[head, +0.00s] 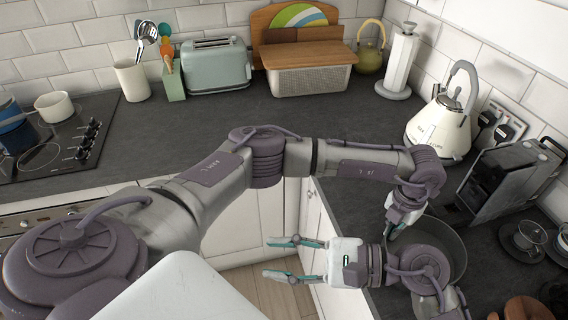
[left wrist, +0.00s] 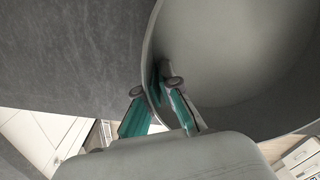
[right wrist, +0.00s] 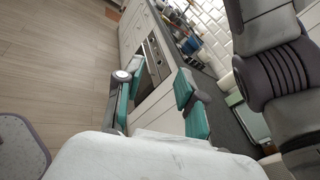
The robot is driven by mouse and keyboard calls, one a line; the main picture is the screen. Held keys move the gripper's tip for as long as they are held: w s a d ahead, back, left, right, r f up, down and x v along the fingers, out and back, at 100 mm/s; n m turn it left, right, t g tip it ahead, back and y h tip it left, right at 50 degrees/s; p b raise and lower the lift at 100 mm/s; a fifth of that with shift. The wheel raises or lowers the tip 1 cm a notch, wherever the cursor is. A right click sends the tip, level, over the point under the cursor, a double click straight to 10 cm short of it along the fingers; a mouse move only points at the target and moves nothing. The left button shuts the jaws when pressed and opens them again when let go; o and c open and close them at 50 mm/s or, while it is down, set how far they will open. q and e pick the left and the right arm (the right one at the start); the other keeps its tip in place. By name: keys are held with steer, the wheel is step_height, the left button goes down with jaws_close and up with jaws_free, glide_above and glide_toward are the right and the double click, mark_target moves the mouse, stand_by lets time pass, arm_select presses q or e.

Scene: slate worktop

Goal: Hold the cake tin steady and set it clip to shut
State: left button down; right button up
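The cake tin (head: 458,250) is a round, dark grey tin on the worktop at the right of the head view, partly covered by my right arm. In the left wrist view its pale inside and curved wall (left wrist: 235,60) fill the upper right. My left gripper (head: 391,232) points down at the tin's near-left rim. Its fingers (left wrist: 157,88) straddle the wall, one inside and one outside, and look closed on it. My right gripper (head: 268,258) is open and empty, pointing left over the floor, away from the tin; its spread fingers show in its wrist view (right wrist: 153,78). I cannot make out the clip.
A coffee machine (head: 510,180), a cream kettle (head: 440,128) and a glass cup on a saucer (head: 527,237) stand close to the tin. A paper towel holder (head: 400,65), bread bin (head: 308,80) and toaster (head: 216,66) are further back. The worktop behind my left arm is clear.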

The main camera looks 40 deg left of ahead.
steer(key=w+d+f+m+t+h, duration=0.2)
steer(key=w+d+m+t+h, duration=0.25)
steer(key=w+h, duration=0.3)
steer(key=w+d+f+m+t+h, duration=0.1)
steer(key=w+d+m+t+h, duration=0.35)
steer(key=w+d+h, duration=0.35)
steer(key=shift+m+g+y, duration=0.3)
steer(key=shift+y, duration=0.35)
steer(key=f, duration=0.3)
steer(key=a+f, duration=0.1)
steer(key=f, duration=0.3)
steer(key=w+f, duration=0.1)
steer(key=f, duration=0.3)
steer(key=shift+a+f, duration=0.25)
steer(key=shift+a, duration=0.1)
jaws_close()
